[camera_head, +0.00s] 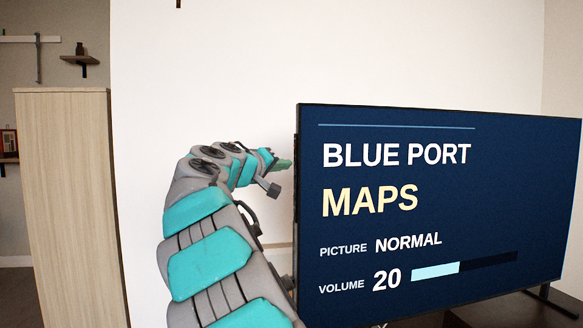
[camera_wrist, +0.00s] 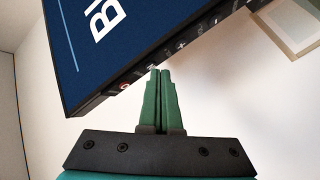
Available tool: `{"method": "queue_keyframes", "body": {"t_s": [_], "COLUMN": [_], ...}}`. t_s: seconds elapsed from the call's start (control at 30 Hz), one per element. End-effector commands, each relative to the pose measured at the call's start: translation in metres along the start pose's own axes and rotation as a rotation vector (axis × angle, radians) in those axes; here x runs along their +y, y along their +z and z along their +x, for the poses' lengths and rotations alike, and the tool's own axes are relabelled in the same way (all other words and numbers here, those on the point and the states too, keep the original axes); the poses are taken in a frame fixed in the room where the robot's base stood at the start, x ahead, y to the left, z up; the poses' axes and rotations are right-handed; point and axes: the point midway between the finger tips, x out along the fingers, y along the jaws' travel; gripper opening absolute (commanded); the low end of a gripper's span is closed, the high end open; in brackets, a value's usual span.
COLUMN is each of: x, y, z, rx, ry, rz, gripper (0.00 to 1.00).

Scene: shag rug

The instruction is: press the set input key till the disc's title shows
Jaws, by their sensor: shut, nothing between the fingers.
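A flat television (camera_head: 440,205) stands at the right in the head view. Its screen reads BLUE PORT, MAPS, PICTURE NORMAL and VOLUME 20 with a partly filled bar. In the wrist view a row of small keys (camera_wrist: 181,46) runs along the television's side edge, with a red mark (camera_wrist: 124,86) near one end. The key labels are too small to read surely, so I cannot tell which is the input key. My gripper (camera_wrist: 160,72) is shut and empty, its green fingertips at this edge, just past the red mark. I cannot tell whether they touch a key. It also shows left of the television (camera_head: 287,163).
A pale wooden cabinet (camera_head: 70,200) stands at the far left, with a small wall shelf (camera_head: 80,59) behind it. A white wall (camera_head: 230,70) is behind my arm and the television. The television stands on a dark surface (camera_head: 510,312). A pale framed panel (camera_wrist: 290,22) shows in the wrist view.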

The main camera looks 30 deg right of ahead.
Motion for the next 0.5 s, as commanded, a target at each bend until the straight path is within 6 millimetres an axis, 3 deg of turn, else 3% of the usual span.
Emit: {"method": "queue_keyframes", "body": {"t_s": [0.5], "x": [-0.0057], "y": [-0.0054], "z": [-0.0077], "rx": [0.000], "ry": [-0.001], "rz": [0.000], "gripper": [0.00]}}
